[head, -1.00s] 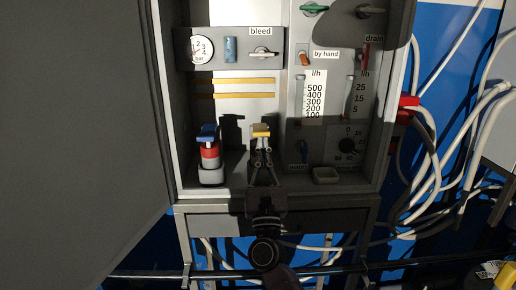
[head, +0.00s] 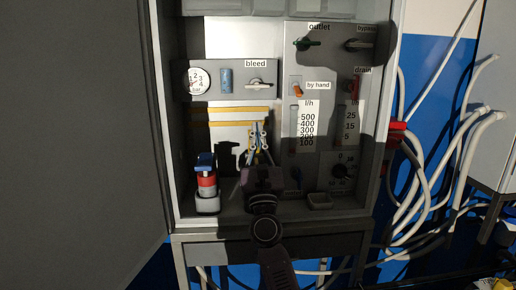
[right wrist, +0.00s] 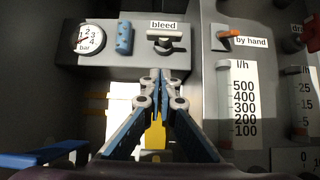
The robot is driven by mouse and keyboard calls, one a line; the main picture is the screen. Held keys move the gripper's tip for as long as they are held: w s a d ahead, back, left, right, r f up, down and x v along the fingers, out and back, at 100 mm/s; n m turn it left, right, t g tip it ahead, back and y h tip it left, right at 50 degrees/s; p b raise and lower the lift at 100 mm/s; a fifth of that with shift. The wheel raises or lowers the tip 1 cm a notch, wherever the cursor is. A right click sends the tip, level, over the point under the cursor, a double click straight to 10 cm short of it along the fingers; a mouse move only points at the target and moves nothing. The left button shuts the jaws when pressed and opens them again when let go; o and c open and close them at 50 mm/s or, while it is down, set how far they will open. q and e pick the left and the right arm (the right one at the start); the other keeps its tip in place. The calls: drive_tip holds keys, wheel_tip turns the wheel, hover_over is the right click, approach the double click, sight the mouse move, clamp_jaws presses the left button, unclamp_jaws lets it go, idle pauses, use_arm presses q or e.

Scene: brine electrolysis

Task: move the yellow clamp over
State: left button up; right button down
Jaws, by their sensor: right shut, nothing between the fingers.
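The yellow clamp shows as a yellow patch (right wrist: 155,137) in the right wrist view, behind and below my fingertips and partly hidden by them. In the head view it is mostly hidden behind my right gripper (head: 260,126). That gripper is inside the cabinet, pointing up toward the bleed panel, with its fingertips together and nothing between them. The fingers also show in the right wrist view (right wrist: 160,88). I cannot tell whether they touch the clamp. My left gripper is not in view.
A red and white item with a blue top (head: 206,185) stands left of my right gripper. The bleed panel (head: 240,92) with its gauge is above, and flow meters (head: 306,130) are to the right. A small tray (head: 320,201) sits on the cabinet floor. White hoses (head: 425,180) hang outside at right.

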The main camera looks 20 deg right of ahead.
drive_tip(key=x, duration=0.3)
drive_tip(key=shift+f, duration=0.1)
drive_tip(key=shift+s, duration=0.2)
drive_tip(key=shift+w, duration=0.1)
idle(0.9)
